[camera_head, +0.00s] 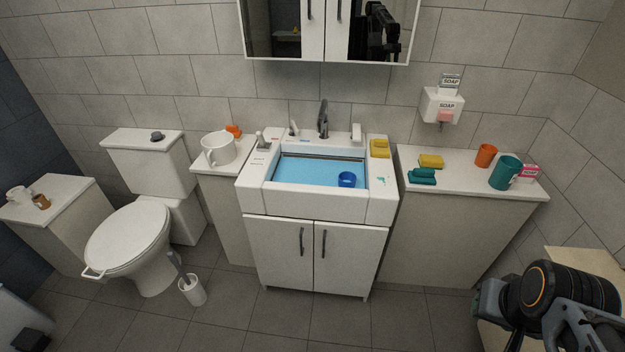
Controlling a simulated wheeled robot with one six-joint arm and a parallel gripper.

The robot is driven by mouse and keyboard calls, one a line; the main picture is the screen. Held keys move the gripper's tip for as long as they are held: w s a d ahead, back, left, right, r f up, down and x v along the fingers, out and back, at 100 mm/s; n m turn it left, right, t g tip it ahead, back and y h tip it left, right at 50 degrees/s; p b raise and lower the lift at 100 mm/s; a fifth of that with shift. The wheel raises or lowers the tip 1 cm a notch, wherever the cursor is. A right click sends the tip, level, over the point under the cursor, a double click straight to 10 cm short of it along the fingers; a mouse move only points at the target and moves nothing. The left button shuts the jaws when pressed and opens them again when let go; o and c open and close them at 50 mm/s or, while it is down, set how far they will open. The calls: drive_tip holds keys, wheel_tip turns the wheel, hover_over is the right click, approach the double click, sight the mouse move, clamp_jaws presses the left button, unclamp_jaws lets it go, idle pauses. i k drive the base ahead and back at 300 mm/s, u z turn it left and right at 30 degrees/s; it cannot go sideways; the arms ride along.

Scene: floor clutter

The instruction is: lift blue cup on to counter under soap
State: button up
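The blue cup (347,179) sits in the blue sink basin, toward the right side, apart from any gripper. The white soap dispenser (443,106), labelled SOAP, is fixed to the wall at the right. Below it is the white counter (450,184), right of the sink. My arm shows at the lower right as black and grey parts with an orange ring. I cannot make out the fingertips of my gripper there. No part of my arm touches the cup.
The counter holds yellow (431,161) and teal (422,177) items, an orange cup (486,155), a teal mug (505,173) and a pink-and-white SOAP box (528,174). A faucet (322,119) stands behind the basin. The floor before the sink cabinet (283,253) is clear.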

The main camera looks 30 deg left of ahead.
sight(350, 176)
drive_tip(key=u, duration=1.05)
drive_tip(key=i, duration=0.9)
drive_tip(key=u, duration=0.95)
drive_tip(key=i, duration=0.5)
